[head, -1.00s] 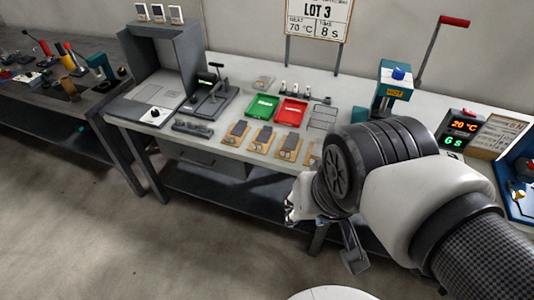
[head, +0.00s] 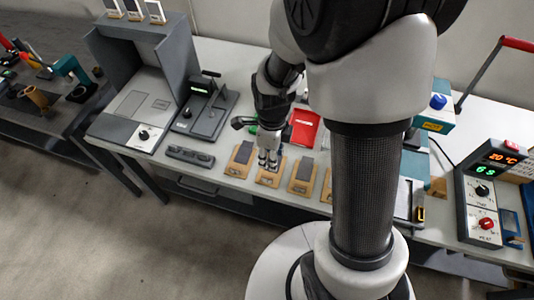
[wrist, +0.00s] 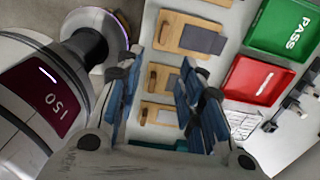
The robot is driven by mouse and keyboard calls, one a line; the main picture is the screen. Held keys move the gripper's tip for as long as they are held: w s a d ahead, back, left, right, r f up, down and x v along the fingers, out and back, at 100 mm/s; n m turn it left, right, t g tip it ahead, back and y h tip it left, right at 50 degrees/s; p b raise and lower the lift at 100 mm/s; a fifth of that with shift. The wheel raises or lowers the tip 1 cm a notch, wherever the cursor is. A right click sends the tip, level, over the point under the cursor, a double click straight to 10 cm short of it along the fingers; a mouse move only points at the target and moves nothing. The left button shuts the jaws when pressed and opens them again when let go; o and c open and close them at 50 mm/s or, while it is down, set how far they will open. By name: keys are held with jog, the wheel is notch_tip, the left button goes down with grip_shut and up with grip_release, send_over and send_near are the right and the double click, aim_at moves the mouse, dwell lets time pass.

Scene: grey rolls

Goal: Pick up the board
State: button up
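Several wooden boards with grey pads lie in a row along the bench front, and I cannot tell which one the task means. In the head view, my gripper (head: 268,161) points down over the second board from the left (head: 267,181) and hides part of it. In the wrist view, my gripper's (wrist: 160,103) blue-padded fingers are spread apart. Boards show between them, including a middle board (wrist: 151,82) and a lower board (wrist: 150,113). An upper board (wrist: 172,32) with a grey pad lies beyond the fingers. I see nothing held; contact with the bench cannot be told.
A red tray (head: 305,126) lies behind the boards; the green PASS tray (wrist: 285,27) shows beside it in the wrist view. A black-handled grey device (head: 204,110) stands to the left. A grey bar (head: 190,156) lies at the bench front. A control box (head: 484,195) stands at the right.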

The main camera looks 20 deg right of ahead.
jog(key=b, duration=0.3)
send_over(269, 177)
jog(key=f, duration=0.9)
jog(key=shift+s+d+f, duration=0.1)
jog(key=shift+s+d, duration=0.05)
jog(key=shift+s, duration=0.25)
jog(key=f+b, duration=0.1)
jog(key=f, duration=0.1)
jog(key=f+b, duration=0.1)
jog(key=f, duration=0.3)
jog(key=shift+w+a+f+b, duration=0.2)
jog(key=shift+w+b, duration=0.15)
jog(key=shift+b, duration=0.05)
jog(key=shift+r, duration=0.1)
jog(key=shift+c, duration=0.4)
grip_shut()
